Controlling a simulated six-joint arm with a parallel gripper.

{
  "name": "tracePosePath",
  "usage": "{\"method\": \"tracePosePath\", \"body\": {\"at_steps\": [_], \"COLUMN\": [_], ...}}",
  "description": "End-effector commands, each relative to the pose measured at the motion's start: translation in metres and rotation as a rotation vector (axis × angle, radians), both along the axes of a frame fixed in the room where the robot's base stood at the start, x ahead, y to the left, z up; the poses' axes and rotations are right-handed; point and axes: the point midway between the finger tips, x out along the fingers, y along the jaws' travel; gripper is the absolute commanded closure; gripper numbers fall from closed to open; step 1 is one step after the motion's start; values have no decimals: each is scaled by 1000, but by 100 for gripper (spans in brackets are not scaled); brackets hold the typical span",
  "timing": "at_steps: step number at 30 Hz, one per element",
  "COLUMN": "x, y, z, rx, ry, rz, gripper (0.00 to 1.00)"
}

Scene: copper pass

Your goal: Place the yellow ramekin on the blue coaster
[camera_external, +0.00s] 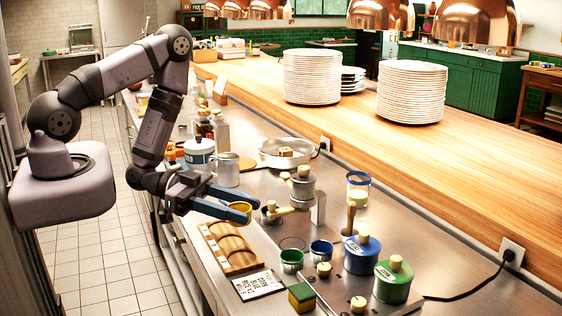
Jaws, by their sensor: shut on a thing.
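My gripper (246,212) has blue fingers and is shut on the yellow ramekin (237,214). It holds the ramekin above the steel counter, near the far end of a wooden board with round recesses (240,262). The ramekin looks roughly upright, and the fingers partly cover it. I cannot make out a blue coaster in this view; a thin dark ring (292,243) shows on the counter to the right of the board.
A green cup (291,262), a blue cup (320,252), a blue canister (361,258) and a green canister (390,285) stand to the right. A printed card (258,285) and a green-yellow sponge (301,298) are in front. A metal mug (226,170) and pan stand behind.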

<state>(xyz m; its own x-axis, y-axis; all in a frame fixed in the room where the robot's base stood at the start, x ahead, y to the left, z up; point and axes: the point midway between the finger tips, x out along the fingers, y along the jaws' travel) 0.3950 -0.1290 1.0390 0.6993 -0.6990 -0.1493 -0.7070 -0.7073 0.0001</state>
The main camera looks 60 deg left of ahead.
Motion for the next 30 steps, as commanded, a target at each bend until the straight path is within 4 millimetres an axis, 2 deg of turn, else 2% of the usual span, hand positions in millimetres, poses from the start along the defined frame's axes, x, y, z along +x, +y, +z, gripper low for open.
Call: {"method": "tracePosePath", "body": {"at_steps": [8,11,14,17,22,24,30], "x": [1,5,14,27,50,56,62], "y": [4,13,32,62,133,161,224], "z": [-2,-6,-11,-13,-8,-2,16], "rx": [0,0,2,1,4,5,7], "ry": [0,-1,-5,-9,-15,-13,-10], "rz": [11,38,89,163,323,378,484], "gripper": [81,81,81,81,81,81,81]}}
